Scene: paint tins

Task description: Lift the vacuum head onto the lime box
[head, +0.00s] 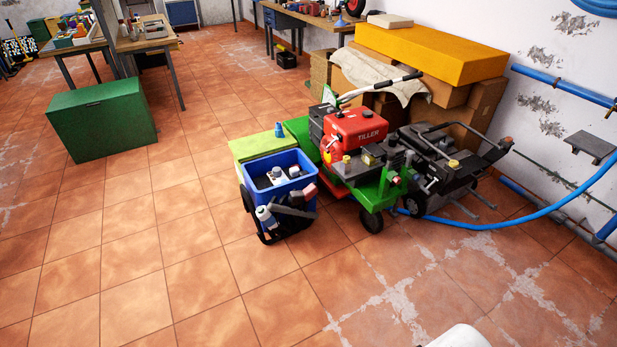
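The lime box (256,147) stands on the floor near the middle, behind a blue bin and left of a red and green tiller. Its top is pale lime, and a small blue item (279,130) stands at its right side. I cannot make out the vacuum head for certain. A dark, jumbled black and grey object (291,216) with a whitish bottle-like part sits against the front of the blue bin; its identity is unclear. My gripper is not in view.
The blue bin (305,161) holds white and grey items. The tiller (358,130) and a black machine (452,163) crowd the right, with a blue hose (540,215) on the floor. A green chest (103,125) stands left. Tiled floor at front left is clear.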

